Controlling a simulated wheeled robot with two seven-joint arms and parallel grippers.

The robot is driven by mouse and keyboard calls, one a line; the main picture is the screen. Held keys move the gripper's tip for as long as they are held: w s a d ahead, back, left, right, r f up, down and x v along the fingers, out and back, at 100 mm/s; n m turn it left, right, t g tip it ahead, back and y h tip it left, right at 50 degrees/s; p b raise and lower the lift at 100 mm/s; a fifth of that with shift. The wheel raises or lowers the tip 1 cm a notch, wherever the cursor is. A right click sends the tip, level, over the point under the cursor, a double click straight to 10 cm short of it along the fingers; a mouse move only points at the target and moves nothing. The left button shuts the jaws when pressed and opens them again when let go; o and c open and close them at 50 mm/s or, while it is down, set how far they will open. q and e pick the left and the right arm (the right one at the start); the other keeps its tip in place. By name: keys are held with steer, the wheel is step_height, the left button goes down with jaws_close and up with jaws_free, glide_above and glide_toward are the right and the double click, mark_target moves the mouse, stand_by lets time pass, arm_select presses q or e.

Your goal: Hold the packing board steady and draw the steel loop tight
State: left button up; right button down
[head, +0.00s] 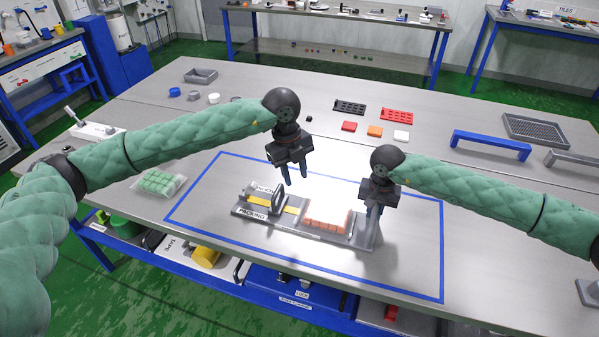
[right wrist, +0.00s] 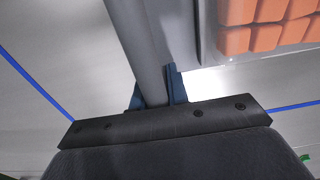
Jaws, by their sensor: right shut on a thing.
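The packing board (head: 288,229) is a grey tray lying inside the blue taped outline, with a yellow strip on its left part. A dark steel loop (head: 277,201) stands upright over the strip. My left gripper (head: 295,178) is open and empty, above the board and slightly right of the loop. My right gripper (head: 374,212) is shut on a grey bar (right wrist: 136,45) at the board's right end; its fingertips are partly hidden behind the bar.
A bag of green pieces (head: 161,182) lies left of the taped outline. Black and red trays (head: 397,116) and small coloured blocks lie behind the board. A blue bar stand (head: 490,144) is at the right. The taped area in front of the board is clear.

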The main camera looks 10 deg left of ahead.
arm_select(q)
steer(key=shift+s+d+r, duration=0.1)
steer(key=shift+d+r, duration=0.05)
steer(key=shift+d, duration=0.45)
steer(key=m, duration=1)
glide_toward(277, 189)
steer(key=f, duration=0.2)
steer(key=d+f, duration=0.1)
steer(key=f, duration=0.4)
steer(key=shift+s+d+f, duration=0.15)
steer(key=shift+s+f, duration=0.1)
steer(key=shift+f, duration=0.15)
jaws_close()
